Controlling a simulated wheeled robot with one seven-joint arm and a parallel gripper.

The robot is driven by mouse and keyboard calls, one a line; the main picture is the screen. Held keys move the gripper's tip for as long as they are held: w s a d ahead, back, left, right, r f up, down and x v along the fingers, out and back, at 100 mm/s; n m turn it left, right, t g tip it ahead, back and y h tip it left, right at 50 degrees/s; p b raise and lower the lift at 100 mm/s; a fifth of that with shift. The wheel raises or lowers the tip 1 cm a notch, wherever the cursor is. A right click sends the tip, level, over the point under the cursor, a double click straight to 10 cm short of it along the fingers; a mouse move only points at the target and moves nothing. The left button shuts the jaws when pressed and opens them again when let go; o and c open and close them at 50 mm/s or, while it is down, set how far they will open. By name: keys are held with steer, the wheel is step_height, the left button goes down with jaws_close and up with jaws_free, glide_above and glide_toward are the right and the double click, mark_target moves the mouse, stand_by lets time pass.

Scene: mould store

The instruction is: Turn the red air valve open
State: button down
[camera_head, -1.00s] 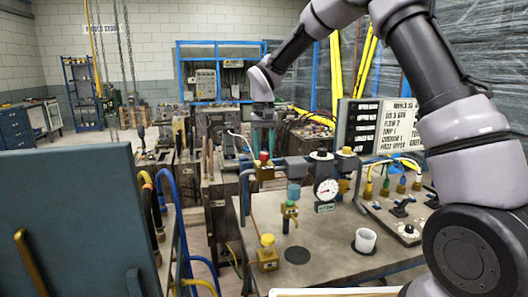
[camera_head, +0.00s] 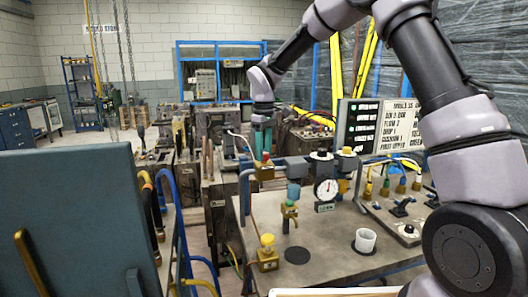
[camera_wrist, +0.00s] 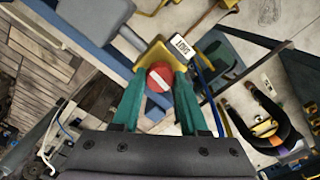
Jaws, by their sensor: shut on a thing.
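The red air valve (camera_wrist: 160,77) is a round red knob with a white stripe across it, seen from above in the wrist view. It sits on a yellow-brown body (camera_wrist: 206,45) with a small white label (camera_wrist: 179,46) beside it. My gripper (camera_wrist: 160,84) has its teal fingers on both sides of the knob, shut on it. In the head view my gripper (camera_head: 263,152) points down at the valve at the left end of the pipe, and its fingers mostly hide the knob.
A pressure gauge (camera_head: 326,189) stands on the bench (camera_head: 330,236) right of the valve. A lettered board (camera_head: 375,125) stands behind at the right.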

mark_target(264, 153)
steer(key=shift+n, duration=0.5)
stand_by(0.3)
steer(key=shift+c, duration=2.2)
jaws_free()
steer(key=shift+r, duration=0.1)
step_height(264, 153, up, 11)
